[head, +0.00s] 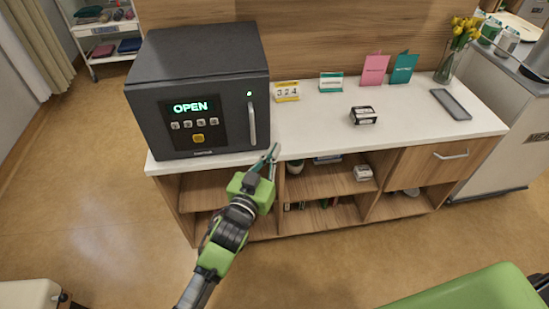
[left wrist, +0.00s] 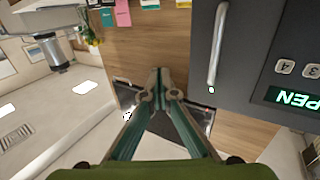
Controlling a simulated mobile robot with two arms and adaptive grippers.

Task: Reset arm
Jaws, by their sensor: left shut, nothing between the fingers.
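My left gripper (head: 266,161) is shut and empty, in front of the counter edge just right of the safe. In the left wrist view its fingertips (left wrist: 158,80) meet at the centre. The dark safe (head: 192,60) stands on the left of the white counter (head: 325,125); its display reads OPEN and its door looks closed. The safe also shows in the left wrist view (left wrist: 245,50), with its handle (left wrist: 216,45) to the right of the fingers. My right gripper is in neither view.
On the counter are a date block (head: 287,91), a small black-and-white box (head: 363,115), a pink card (head: 374,70), a teal card (head: 403,68), a grey tray (head: 450,104) and a flower vase (head: 445,66). Open shelves (head: 323,180) below hold small items. A green surface (head: 470,290) is at lower right.

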